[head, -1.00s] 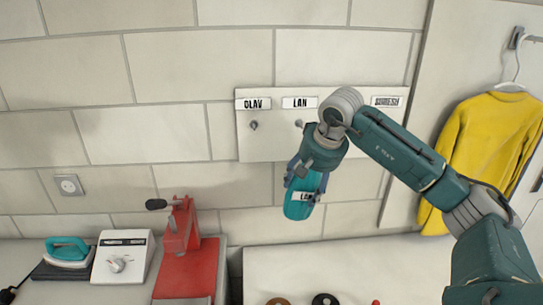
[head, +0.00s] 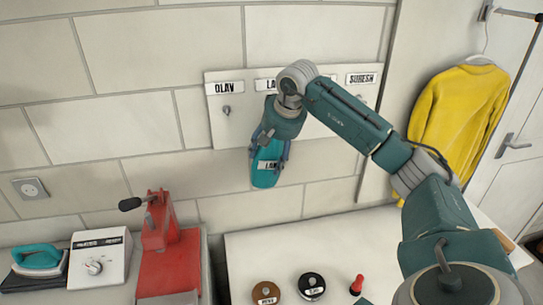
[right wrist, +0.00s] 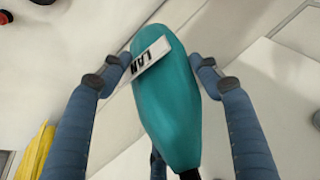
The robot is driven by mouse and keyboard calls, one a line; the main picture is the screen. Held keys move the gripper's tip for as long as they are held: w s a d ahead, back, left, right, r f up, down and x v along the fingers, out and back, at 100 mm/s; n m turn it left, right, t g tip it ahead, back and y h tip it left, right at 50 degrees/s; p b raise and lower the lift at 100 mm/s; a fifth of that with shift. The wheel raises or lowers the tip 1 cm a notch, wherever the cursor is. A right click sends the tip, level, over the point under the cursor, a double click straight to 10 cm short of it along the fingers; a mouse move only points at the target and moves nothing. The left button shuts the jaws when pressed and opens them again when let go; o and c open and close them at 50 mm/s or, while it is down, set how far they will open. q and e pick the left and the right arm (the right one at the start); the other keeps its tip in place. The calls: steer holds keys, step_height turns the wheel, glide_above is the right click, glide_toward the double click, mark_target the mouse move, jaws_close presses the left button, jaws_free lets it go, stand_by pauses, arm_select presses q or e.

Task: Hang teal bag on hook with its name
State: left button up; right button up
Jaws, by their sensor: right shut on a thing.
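The teal bag (head: 266,178) hangs below my right gripper (head: 270,145) in the head view, in front of the wall under the board's lower edge. It carries a white tag reading LAN. In the right wrist view my right gripper (right wrist: 161,72) has its blue fingers on either side of the bag (right wrist: 170,105), shut on it. The hook board (head: 240,132) has labels OLAV, LAN (head: 266,85), partly covered, and SURESH. A hook (head: 226,111) shows under OLAV. My right arm hides the area under LAN, including any hook there. My left gripper is not in view.
A white worktop below holds a brown disc (head: 266,293), a black disc (head: 312,287) and a red-topped item (head: 357,284). A red press (head: 163,245), white box (head: 98,258) and teal iron (head: 37,258) stand left. A yellow sweater (head: 458,112) hangs right.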

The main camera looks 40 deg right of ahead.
steer(key=shift+w+d+r, duration=0.2)
steer(key=shift+w+d, duration=0.2)
steer(key=shift+w, duration=0.05)
steer(key=shift+w+d+f+p, duration=0.15)
steer(key=shift+w+d+p, duration=0.15)
steer(key=shift+w, duration=0.3)
steer(key=shift+w+d+f+p, duration=0.15)
steer(key=shift+w+d, duration=0.1)
steer(key=shift+w, duration=0.3)
steer(key=shift+w+d+f+p, duration=0.25)
steer(key=shift+w+d+p, duration=0.05)
steer(key=shift+w+p, duration=0.15)
steer(key=shift+f, duration=0.15)
steer(key=o, duration=2.1)
steer(key=shift+s, duration=0.1)
